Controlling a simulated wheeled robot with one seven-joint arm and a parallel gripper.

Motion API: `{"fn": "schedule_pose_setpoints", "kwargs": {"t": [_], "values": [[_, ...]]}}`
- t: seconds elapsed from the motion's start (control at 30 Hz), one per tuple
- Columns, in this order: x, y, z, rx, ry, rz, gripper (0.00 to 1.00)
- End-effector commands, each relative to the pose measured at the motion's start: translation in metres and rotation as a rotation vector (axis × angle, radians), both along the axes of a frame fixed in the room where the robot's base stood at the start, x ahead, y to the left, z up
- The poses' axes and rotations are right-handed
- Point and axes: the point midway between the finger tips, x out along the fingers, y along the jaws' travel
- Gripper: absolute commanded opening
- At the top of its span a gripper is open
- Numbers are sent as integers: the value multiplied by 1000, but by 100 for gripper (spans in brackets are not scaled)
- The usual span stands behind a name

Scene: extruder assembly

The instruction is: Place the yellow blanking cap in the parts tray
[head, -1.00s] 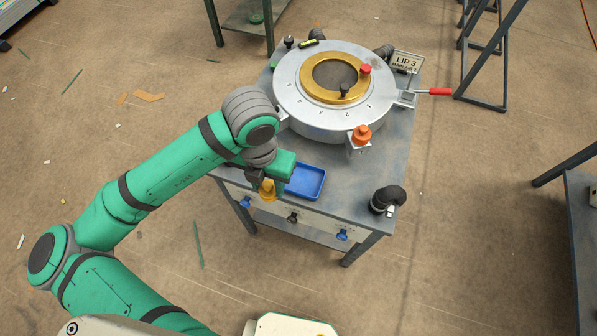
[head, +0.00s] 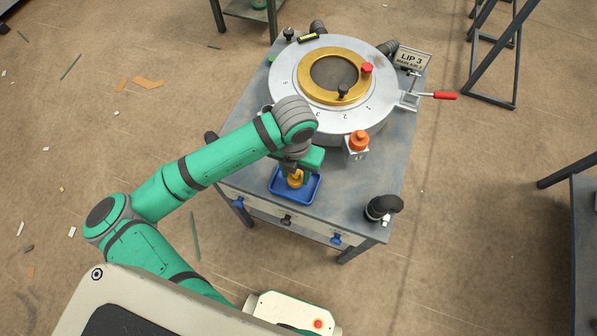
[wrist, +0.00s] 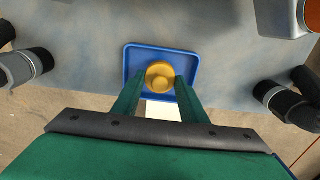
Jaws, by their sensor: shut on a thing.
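The yellow blanking cap (head: 295,179) is between the fingers of my gripper (head: 293,172), which is shut on it. In the wrist view the cap (wrist: 160,75) sits between the two green fingertips of my gripper (wrist: 160,84). The blue parts tray (head: 312,195) lies on the front of the grey table. The cap is over the inside of the tray, and the tray's rim (wrist: 190,58) shows around it in the wrist view. I cannot tell whether the cap touches the tray floor.
A round metal die with a gold ring (head: 366,90) stands behind the tray. An orange-topped part (head: 359,141) is to the right of the tray. A black elbow fitting (head: 383,207) sits at the table's right front corner. The table top between tray and elbow is clear.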

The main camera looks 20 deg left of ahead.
Motion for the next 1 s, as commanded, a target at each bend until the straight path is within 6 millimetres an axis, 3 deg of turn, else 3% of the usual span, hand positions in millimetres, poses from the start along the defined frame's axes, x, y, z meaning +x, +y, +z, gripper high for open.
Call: {"fn": "schedule_pose_setpoints", "kwargs": {"t": [0.13,0.5,0.53,0.6,1.0], "values": [[-1,2,-17,-1,1,6,15],[-1,2,-21,1,0,5,15],[-1,2,-20,1,0,5,46],[-1,2,-20,1,0,5,57],[-1,3,-12,1,-1,6,57]]}}
